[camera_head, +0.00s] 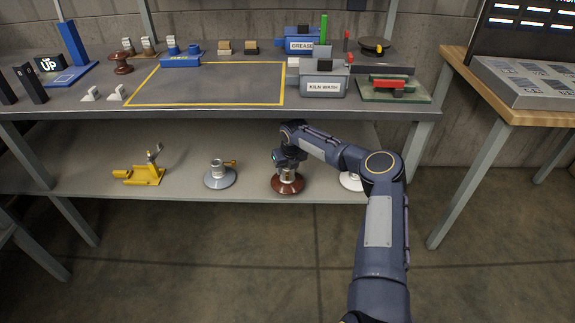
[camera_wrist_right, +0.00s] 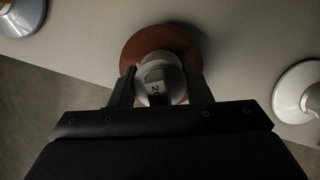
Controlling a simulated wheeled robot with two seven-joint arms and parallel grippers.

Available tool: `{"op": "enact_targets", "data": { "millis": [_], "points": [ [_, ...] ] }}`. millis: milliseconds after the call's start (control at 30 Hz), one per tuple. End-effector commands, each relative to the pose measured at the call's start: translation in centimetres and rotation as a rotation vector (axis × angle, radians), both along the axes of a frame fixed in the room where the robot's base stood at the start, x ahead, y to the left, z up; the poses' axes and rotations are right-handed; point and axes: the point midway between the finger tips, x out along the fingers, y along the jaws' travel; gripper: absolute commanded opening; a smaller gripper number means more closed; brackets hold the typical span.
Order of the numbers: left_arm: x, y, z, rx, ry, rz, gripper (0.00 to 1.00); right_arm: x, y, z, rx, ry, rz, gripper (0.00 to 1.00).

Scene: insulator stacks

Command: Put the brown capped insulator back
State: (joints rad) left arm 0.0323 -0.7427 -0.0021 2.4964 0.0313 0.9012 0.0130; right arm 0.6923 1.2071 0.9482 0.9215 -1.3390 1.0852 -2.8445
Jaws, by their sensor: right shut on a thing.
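The brown capped insulator (camera_head: 287,184) is on the lower shelf (camera_head: 255,188), near its front edge, with a brown disc and a pale metal cap. My right gripper (camera_head: 289,163) reaches down over it from above and is shut on its cap. In the right wrist view the brown disc (camera_wrist_right: 190,42) shows behind the pale cap (camera_wrist_right: 158,72), which sits between the two fingers (camera_wrist_right: 160,90) and bears a dark mark. The insulator looks upright, and its disc seems to be at shelf level; I cannot tell whether it touches. My left gripper is not in view.
A grey insulator (camera_head: 220,178) stands left of the brown one and a white insulator (camera_head: 351,181) right of it, partly behind my arm. A yellow clamp (camera_head: 140,176) is further left. The upper tabletop (camera_head: 215,112) overhangs the shelf and has a yellow-outlined area.

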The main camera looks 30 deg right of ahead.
Motion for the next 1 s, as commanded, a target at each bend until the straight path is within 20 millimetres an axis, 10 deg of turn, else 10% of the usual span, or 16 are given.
{"op": "enact_targets", "data": {
  "millis": [1000],
  "points": [
    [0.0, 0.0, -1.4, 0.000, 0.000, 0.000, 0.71, 3.1, -1.9, -1.6, 0.001, -0.004, -0.002, 0.00]
  ]
}}
